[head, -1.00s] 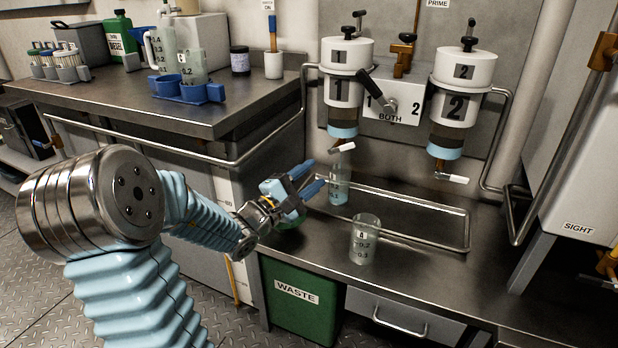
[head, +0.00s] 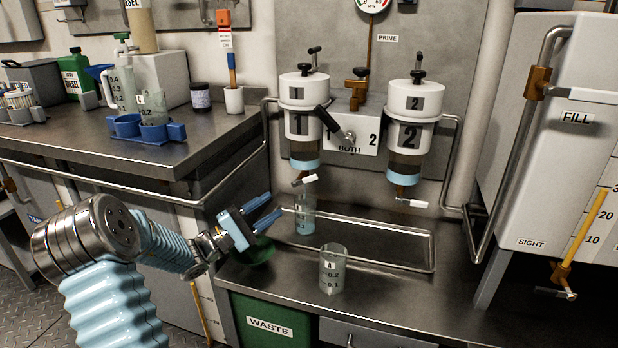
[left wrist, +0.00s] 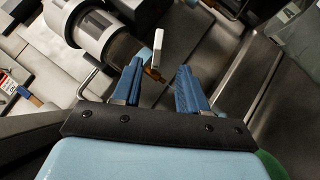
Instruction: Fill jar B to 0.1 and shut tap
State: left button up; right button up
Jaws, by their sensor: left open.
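A clear jar (head: 304,222) stands in the drain tray under filter 1 (head: 303,125), with pale blue liquid in its lower part. Its letter and exact level are too small to read. The white lever (head: 305,181) of the tap under filter 1 slants slightly up to the right. My left gripper (head: 273,206) is open and empty, just left of this jar and lower than the lever. In the left wrist view the lever (left wrist: 157,46) shows beyond the fingertips, apart from them. Jar A (head: 333,272) stands in front of the tray. My right gripper is not in view.
Filter 2 (head: 408,135) has its own white tap lever (head: 412,203). A selector panel (head: 350,140) sits between the filters. A green waste bin (head: 268,325) is below the bench edge. Another jar (head: 152,108) stands in a blue holder on the left worktop.

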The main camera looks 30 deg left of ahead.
aim_at(309, 180)
pick_arm(q)
jog(key=shift+h, duration=0.3)
jog(key=p+x, duration=0.1)
jog(key=x, duration=1.2)
jog(key=shift+w, duration=0.3)
jog(key=shift+c, duration=0.4)
grip_shut()
